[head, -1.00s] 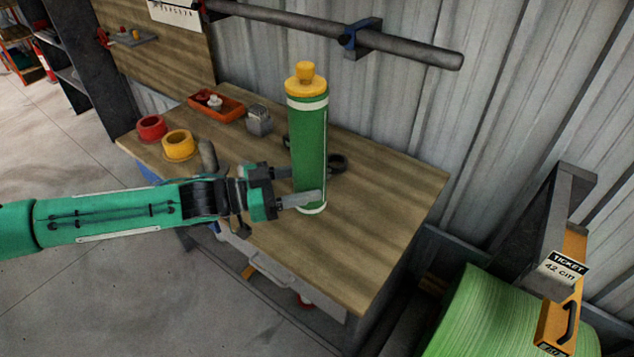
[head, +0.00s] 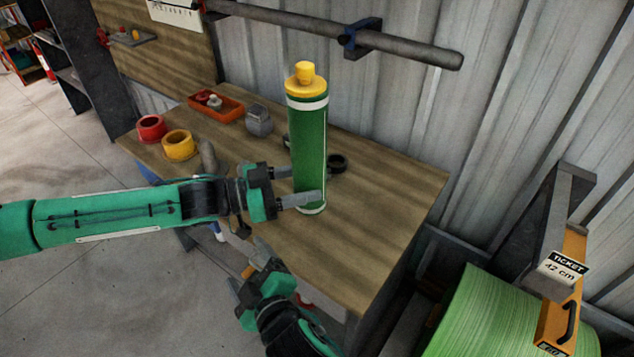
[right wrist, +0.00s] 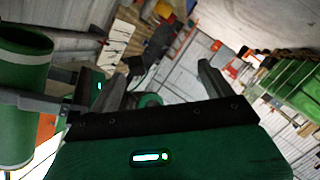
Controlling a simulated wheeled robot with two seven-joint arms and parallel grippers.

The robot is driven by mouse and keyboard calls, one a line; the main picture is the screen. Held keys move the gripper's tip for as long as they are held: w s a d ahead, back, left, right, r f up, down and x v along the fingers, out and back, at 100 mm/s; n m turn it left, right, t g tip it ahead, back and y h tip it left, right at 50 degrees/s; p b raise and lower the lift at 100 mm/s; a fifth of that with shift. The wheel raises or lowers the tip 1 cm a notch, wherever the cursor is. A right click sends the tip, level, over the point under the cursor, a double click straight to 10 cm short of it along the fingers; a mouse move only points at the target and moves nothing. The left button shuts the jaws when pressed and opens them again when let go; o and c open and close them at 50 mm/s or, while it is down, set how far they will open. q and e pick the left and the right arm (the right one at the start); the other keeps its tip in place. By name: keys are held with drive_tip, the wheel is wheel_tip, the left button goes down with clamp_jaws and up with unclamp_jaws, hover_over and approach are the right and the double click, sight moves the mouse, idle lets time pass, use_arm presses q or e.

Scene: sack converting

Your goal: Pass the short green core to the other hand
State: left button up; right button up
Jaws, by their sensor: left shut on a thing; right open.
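The short green core (head: 309,140) is a green cylinder with white bands and a yellow knobbed end. It is upright in front of the bench; I cannot tell whether its base touches the bench top. My left gripper (head: 301,184) is shut on its lower part from the left, with one finger across its front. My right gripper (head: 250,268) is open and empty, below and left of the core at the bench's front edge. In the right wrist view the core (right wrist: 20,100) is at the left edge, outside the right gripper's fingers (right wrist: 160,82).
The wooden bench (head: 385,215) holds a red ring (head: 151,128), a yellow ring (head: 178,145), an orange tray (head: 230,112), a grey block (head: 258,121) and a black ring (head: 338,163). A green roll (head: 485,320) stands at the lower right. The bench's right side is clear.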

wheel_tip(320, 180, up, 11)
drive_tip(key=s+d+t, duration=0.2)
use_arm(q)
drive_tip(key=shift+r, duration=0.1)
use_arm(e)
drive_tip(key=m+t+h, duration=0.3)
drive_tip(key=m+h, duration=0.3)
drive_tip(key=m, duration=0.7)
approach(309, 155)
drive_tip(key=w, duration=0.3)
drive_tip(key=w+a, duration=0.2)
drive_tip(key=w, duration=1)
drive_tip(key=shift+r, duration=0.15)
drive_tip(key=shift+s, duration=0.1)
drive_tip(key=c, duration=1.3)
use_arm(q)
drive_tip(key=o, duration=1.4)
use_arm(e)
drive_tip(key=shift+c, duration=0.5)
